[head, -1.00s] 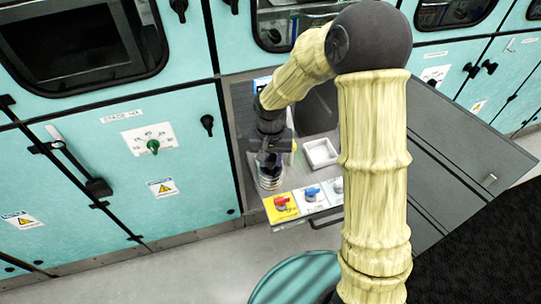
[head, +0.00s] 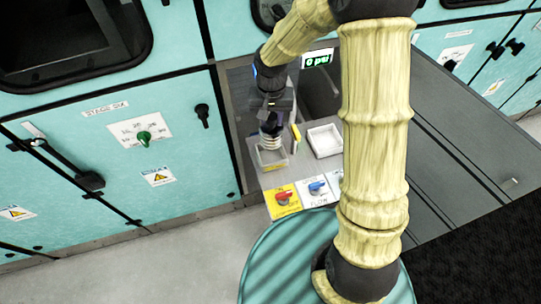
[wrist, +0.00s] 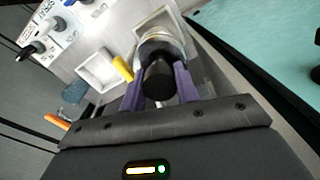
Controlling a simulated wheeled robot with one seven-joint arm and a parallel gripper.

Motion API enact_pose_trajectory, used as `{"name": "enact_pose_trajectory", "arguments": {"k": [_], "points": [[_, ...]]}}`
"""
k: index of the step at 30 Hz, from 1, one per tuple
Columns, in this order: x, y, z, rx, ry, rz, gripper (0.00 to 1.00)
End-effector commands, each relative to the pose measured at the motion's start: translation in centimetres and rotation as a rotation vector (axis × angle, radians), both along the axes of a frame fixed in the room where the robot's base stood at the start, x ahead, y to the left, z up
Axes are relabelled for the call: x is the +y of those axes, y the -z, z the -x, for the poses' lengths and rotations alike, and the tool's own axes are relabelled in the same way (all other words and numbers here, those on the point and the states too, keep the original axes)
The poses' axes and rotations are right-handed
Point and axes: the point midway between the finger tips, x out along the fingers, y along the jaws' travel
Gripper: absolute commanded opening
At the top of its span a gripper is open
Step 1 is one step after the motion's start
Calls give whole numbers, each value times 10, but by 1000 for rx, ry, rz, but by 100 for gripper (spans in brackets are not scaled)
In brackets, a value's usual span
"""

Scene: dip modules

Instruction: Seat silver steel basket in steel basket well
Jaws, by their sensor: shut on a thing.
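The silver steel basket (head: 268,141) is a ribbed metal cylinder with a black handle, seen at the left end of the panel in the head view. My gripper (wrist: 160,85) has its purple fingers shut on the black handle in the wrist view, with the silver rim (wrist: 163,43) showing beyond it. The basket is over or partly in a pale square well (head: 273,164), which also shows behind it in the wrist view (wrist: 171,22). I cannot tell whether it touches the well's floor. A second square well (head: 324,140) to the right is empty.
A yellow upright piece (wrist: 122,68) stands close beside the basket. Red (head: 283,197) and blue (head: 316,187) knobs sit at the panel's front. The teal cabinet wall (head: 120,150) is close on the left. A dark flat surface (head: 445,140) extends right.

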Motion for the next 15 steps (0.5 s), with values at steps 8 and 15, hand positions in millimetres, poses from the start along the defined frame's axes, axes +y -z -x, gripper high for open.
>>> {"name": "enact_pose_trajectory", "arguments": {"k": [8, 15], "points": [[2, 28, 2, 6, -5, 1, 0], [2, 61, 1, 1, -5, 0, 0]]}}
